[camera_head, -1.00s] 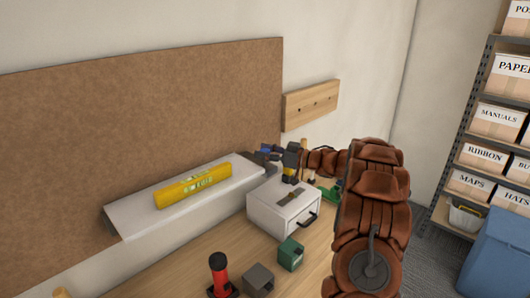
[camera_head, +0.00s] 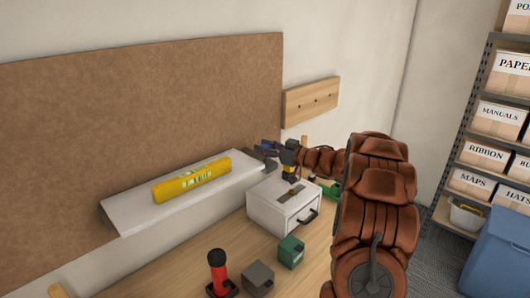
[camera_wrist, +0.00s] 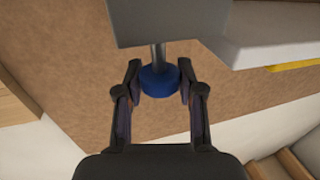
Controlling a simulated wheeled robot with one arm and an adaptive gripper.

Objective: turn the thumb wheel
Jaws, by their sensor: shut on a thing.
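The thumb wheel (camera_wrist: 159,81) is a blue round knob on a short metal shaft below a grey block (camera_wrist: 180,18) in the wrist view. My gripper (camera_wrist: 160,88) has one finger on each side of the wheel and is shut on it. In the head view my gripper (camera_head: 270,150) is at the right end of the white shelf (camera_head: 125,216), above the white drawer box. The wheel is too small there to tell from the fingers.
A yellow level (camera_head: 192,180) lies on the shelf. The white drawer box (camera_head: 275,211) stands on the bench below my gripper. A green block (camera_head: 291,252), a grey block (camera_head: 258,278) and a red-and-black object (camera_head: 218,272) stand in front. A wooden peg board (camera_head: 311,102) hangs behind.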

